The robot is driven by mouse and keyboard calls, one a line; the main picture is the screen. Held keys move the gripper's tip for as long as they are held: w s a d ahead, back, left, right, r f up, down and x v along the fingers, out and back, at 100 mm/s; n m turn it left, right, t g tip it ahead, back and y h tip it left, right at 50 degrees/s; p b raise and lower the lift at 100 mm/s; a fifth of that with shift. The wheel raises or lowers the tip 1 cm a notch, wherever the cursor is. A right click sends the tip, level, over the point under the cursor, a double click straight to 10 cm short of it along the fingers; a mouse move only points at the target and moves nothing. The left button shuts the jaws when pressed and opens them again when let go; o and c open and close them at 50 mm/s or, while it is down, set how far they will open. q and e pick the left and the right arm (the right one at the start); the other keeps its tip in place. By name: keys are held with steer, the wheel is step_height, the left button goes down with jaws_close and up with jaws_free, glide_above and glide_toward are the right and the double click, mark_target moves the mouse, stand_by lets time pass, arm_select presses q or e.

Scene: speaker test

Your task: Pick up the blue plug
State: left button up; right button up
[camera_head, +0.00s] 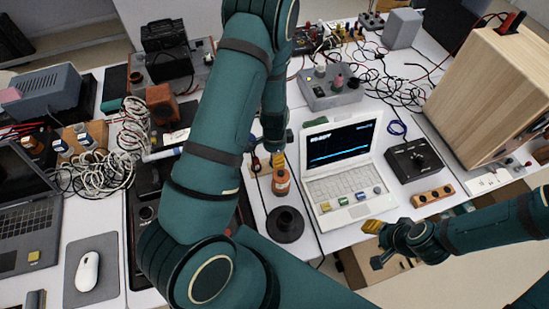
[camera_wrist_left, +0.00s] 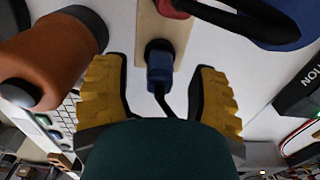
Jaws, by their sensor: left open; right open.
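The blue plug (camera_wrist_left: 159,72) shows in the left wrist view, upright in the picture against a narrow wooden strip (camera_wrist_left: 152,32), with a dark cable running down from it. My left gripper (camera_wrist_left: 163,90) is open, with one yellow finger on each side of the plug and gaps between. I cannot tell the height of the fingers over it. In the head view my left gripper (camera_head: 268,162) is partly hidden by its own arm, behind an orange bottle (camera_head: 281,182); I cannot make out the plug there. My right gripper (camera_head: 376,243) is open and empty beyond the table's front edge.
A white laptop (camera_head: 340,175), a black box with a knob (camera_head: 413,159) and a wooden socket strip (camera_head: 432,195) lie to the right. A dark round stand (camera_head: 285,224) is in front of the bottle. In the left wrist view an orange cylinder (camera_wrist_left: 60,55) is close beside the left finger.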

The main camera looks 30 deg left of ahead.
arm_select(q)
steer(key=shift+f, duration=0.4)
jaws_close()
